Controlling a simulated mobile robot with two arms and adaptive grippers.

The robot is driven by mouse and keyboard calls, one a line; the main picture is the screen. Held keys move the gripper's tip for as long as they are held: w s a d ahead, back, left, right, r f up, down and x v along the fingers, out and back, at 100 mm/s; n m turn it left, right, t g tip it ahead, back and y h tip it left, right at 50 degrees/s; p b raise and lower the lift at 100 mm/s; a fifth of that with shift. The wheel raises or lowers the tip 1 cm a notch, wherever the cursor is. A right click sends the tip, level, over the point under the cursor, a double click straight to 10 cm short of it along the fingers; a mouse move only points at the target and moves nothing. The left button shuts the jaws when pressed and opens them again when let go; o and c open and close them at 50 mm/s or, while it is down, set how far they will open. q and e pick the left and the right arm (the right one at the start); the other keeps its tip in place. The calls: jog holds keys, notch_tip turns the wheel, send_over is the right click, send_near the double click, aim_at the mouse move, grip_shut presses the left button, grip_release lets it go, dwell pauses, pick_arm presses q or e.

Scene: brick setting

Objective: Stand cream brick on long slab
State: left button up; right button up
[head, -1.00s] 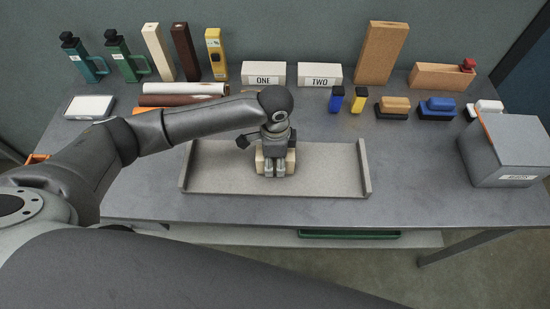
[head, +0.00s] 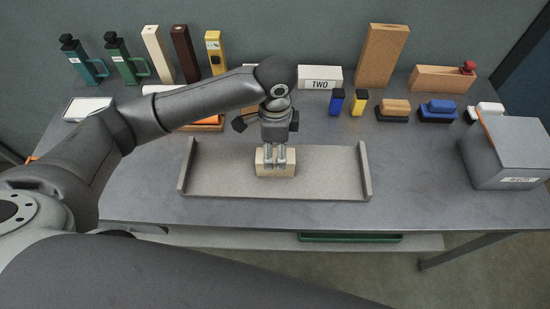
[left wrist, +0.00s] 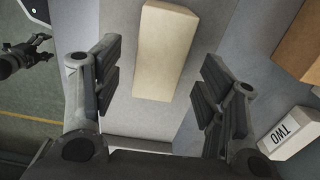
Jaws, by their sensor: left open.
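In the left wrist view the brick (left wrist: 166,50) shows as a long pale block on the slab (left wrist: 115,100). My left gripper (head: 275,164) is open, pointing down over the brick and hiding its middle in the head view. In the left wrist view its fingers (left wrist: 163,95) stand wide apart on either side of the brick, with gaps.
Behind the slab stand a block marked TWO (head: 320,76), a tall cork-coloured block (head: 382,54) and a cream post (head: 157,52). Small blue (head: 337,100) and yellow items are at back right. A grey box (head: 505,150) stands at the right edge.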

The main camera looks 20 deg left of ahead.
aim_at(275, 156)
pick_arm(q)
notch_tip(275, 156, up, 5)
jog(key=shift+r, duration=0.1)
dwell(0.7)
